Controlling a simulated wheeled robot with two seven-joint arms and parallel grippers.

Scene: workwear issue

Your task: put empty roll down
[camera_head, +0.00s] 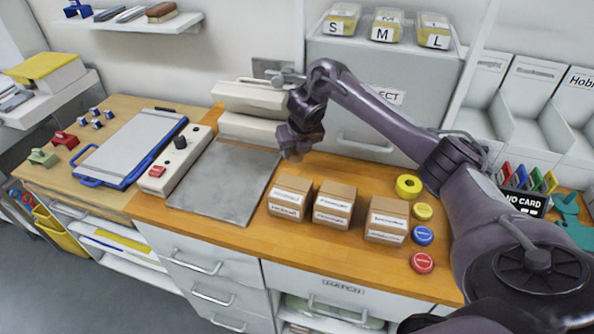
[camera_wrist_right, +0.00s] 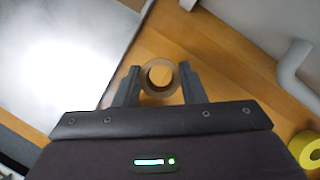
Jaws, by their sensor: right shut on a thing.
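My right gripper (camera_head: 293,154) is above the wooden worktop, just right of the grey metal plate and behind the cardboard boxes. In the right wrist view my right gripper (camera_wrist_right: 160,82) has its two fingers on either side of a small brown roll (camera_wrist_right: 146,78), seen end-on with an open centre, and is shut on it. The roll's height over the worktop cannot be told. In the head view the roll is hardly visible at the fingertips. My left gripper is not in view.
The grey plate (camera_head: 225,180) lies flat to the left. Several labelled boxes (camera_head: 290,198) stand in front. A yellow roll (camera_head: 408,186) and coloured round tins (camera_head: 422,263) are to the right. A grey cabinet (camera_head: 370,95) stands behind.

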